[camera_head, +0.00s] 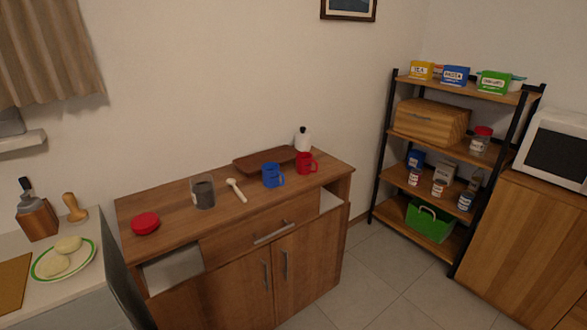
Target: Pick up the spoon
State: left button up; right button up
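The spoon (237,190) is light-coloured, like pale wood. It lies flat on top of the brown wooden cabinet (176,222) in the middle of the view, with its bowl end toward the back and its handle toward the front. It lies between a grey glass jar (203,194) on its left and a blue mug (272,177) on its right, apart from both. Neither of my grippers shows in the head view.
On the cabinet top are also a red round lid (145,223), a red mug (306,164), a brown tray (262,161) and a white bottle (302,140). A counter with a plate of dough (62,265) stands left, a shelf rack (424,137) right.

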aim_at(230, 182)
jog(key=z, duration=0.6)
jog(key=k, duration=0.65)
jog(key=z, duration=0.95)
jog(key=i, duration=2.1)
jog(key=u, duration=1.4)
jog(key=i, duration=0.8)
jog(key=u, duration=0.75)
